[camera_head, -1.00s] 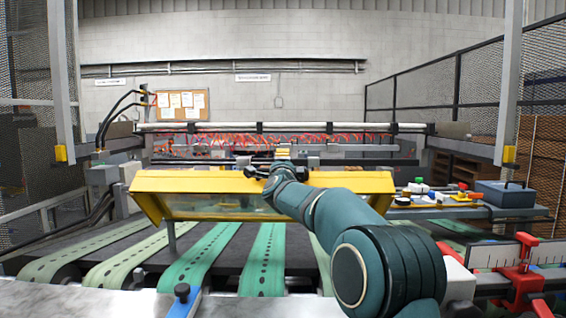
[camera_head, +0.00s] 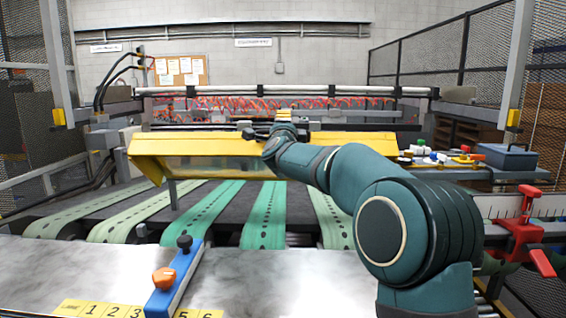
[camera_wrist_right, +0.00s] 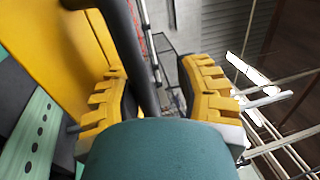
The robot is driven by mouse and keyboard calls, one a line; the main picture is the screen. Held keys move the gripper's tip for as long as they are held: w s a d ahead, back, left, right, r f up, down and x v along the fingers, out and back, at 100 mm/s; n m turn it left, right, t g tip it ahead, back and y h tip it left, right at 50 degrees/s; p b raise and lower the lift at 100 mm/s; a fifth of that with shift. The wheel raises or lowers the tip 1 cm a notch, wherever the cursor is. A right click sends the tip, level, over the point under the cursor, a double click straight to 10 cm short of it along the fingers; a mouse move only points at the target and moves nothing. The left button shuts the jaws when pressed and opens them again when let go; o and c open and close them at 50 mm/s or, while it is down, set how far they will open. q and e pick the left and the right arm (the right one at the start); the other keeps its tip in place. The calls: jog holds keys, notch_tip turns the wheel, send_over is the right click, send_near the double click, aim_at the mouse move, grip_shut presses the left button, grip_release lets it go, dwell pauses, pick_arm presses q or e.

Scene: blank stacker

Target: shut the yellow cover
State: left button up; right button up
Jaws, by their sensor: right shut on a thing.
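The yellow cover (camera_head: 200,145) lies across the far end of the belts, with a clear window in its front panel. Its front edge is above the belts, tilted down towards me. In the right wrist view, the yellow cover (camera_wrist_right: 62,45) fills the left side. My right gripper (camera_head: 270,133) is at the top middle of the cover, small and partly hidden by its own arm. In the wrist view, my right gripper (camera_wrist_right: 158,90) has its two yellow-padded fingers around a dark bar (camera_wrist_right: 135,55) beside the cover. My left gripper is out of view.
Green perforated belts (camera_head: 265,212) run under the cover. A blue clamp (camera_head: 178,280) with a black knob stands on the metal front table (camera_head: 270,285). Red clamps (camera_head: 525,238) and a blue-grey box (camera_head: 505,160) are at the right. A rail (camera_head: 290,91) spans the back.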

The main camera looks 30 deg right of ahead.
jog(key=s+a+f+b, duration=0.3)
jog(key=s+a+f, duration=0.2)
jog(key=s, duration=0.4)
jog(key=shift+a+f, duration=0.25)
jog(key=shift+a, duration=0.05)
dwell(0.9)
jog(key=shift+s, duration=0.1)
